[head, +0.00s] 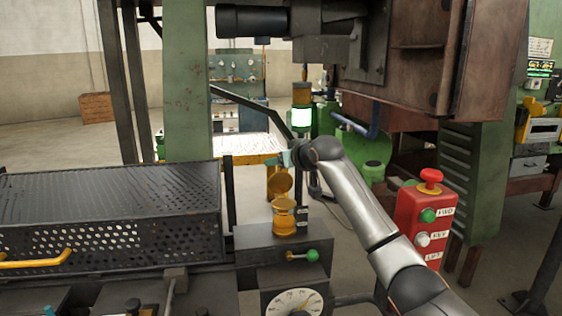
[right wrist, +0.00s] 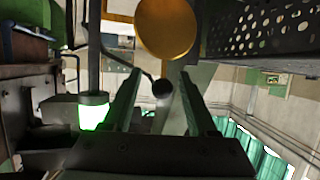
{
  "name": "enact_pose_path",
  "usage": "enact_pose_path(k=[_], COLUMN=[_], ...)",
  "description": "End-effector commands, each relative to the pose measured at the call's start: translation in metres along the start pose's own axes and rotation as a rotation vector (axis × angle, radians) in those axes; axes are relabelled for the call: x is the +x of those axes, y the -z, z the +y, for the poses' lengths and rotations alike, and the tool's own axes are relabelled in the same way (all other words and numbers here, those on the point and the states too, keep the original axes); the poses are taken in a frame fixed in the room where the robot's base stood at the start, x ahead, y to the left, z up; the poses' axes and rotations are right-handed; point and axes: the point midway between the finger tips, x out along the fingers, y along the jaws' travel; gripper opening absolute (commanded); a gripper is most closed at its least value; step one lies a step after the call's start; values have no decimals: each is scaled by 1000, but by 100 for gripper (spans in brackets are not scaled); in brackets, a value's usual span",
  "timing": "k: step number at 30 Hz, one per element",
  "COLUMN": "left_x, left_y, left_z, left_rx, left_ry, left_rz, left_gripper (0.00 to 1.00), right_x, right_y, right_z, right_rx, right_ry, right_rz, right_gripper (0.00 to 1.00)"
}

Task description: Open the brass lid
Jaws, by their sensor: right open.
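The brass lid (head: 280,183) stands raised, roughly upright, at the back of the brass cup (head: 284,218); the cup sits on a dark box beside the perforated cover. In the right wrist view the lid (right wrist: 165,27) shows as a round brass disc just beyond the fingertips. My right gripper (head: 287,158) is just above and behind the lid in the head view, partly hidden by its own wrist. In the right wrist view its two fingers (right wrist: 160,80) are apart, with nothing held between them. I cannot tell whether a finger touches the lid. My left gripper is not in view.
A perforated dark cover (head: 110,205) fills the left. A green-knobbed lever (head: 312,255) and a dial gauge (head: 294,302) sit in front of the cup. A red button box (head: 424,222) stands right of my arm. A lit green-white lamp (head: 301,118) is behind.

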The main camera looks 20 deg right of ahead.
Motion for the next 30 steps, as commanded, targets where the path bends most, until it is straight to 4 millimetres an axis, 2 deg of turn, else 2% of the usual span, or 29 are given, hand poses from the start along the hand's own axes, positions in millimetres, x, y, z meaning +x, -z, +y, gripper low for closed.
enact_pose_path(k=[5,10,24,30], left_x=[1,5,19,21], left_y=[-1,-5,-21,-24], left_z=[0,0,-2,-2], left_rx=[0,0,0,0], left_ry=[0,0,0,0], left_rz=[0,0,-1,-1], left_gripper=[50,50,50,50], right_x=[-3,-17,-100,-121], right_y=[1,0,-1,0], right_z=[-1,0,0,0], right_rx=[0,-1,-1,0], right_ry=[2,2,-1,0], right_rz=[3,4,4,2], right_gripper=[58,58,58,58])
